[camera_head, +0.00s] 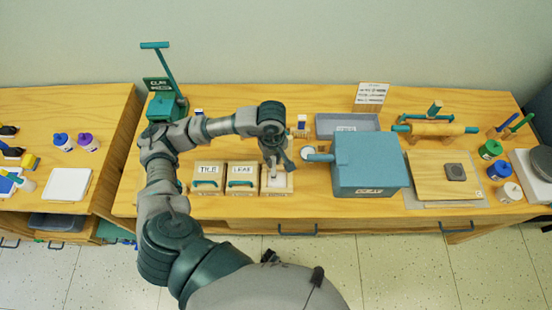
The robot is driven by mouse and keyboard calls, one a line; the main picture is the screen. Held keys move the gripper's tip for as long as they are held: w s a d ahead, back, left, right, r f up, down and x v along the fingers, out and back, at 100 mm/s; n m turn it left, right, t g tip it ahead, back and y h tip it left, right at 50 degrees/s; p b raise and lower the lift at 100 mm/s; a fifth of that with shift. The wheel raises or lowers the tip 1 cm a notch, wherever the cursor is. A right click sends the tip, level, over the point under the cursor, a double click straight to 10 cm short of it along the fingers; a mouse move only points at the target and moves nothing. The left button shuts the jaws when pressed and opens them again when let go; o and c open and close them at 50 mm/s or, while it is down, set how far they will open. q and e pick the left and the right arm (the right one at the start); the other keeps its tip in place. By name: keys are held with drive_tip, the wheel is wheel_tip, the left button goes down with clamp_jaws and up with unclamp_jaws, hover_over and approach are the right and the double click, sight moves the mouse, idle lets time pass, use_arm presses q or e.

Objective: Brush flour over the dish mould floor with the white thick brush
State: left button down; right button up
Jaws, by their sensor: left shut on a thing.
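My left gripper (274,158) points down over the third of the wooden moulds (288,188) in the row at the table's front edge. Its label is hidden, so I cannot read whether it is the dish mould. The gripper is shut on a small pale thing, seemingly the white thick brush (272,172), which reaches down towards the mould floor. The gripper partly hides it, and I cannot tell whether it touches the floor. No flour can be made out. My right gripper is out of view.
Moulds labelled TILE (208,182) and LEAF (242,182) stand just left. A blue-grey box (370,165) with a handle stands close on the right. Behind are a grey tray (345,124) and a sign (371,95). A rolling pin (437,129) lies further right.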

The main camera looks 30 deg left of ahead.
use_arm(q)
drive_tip(key=shift+s+a, duration=0.1)
idle(0.4)
drive_tip(key=shift+w+d+b, duration=0.3)
drive_tip(key=shift+w+d, duration=0.05)
drive_tip(key=shift+d, duration=0.15)
drive_tip(key=shift+w+d+b, duration=0.25)
drive_tip(key=shift+d+b, duration=0.05)
drive_tip(key=shift+d, duration=0.25)
drive_tip(key=shift+w+d, duration=0.2)
drive_tip(key=shift+s+a, duration=0.1)
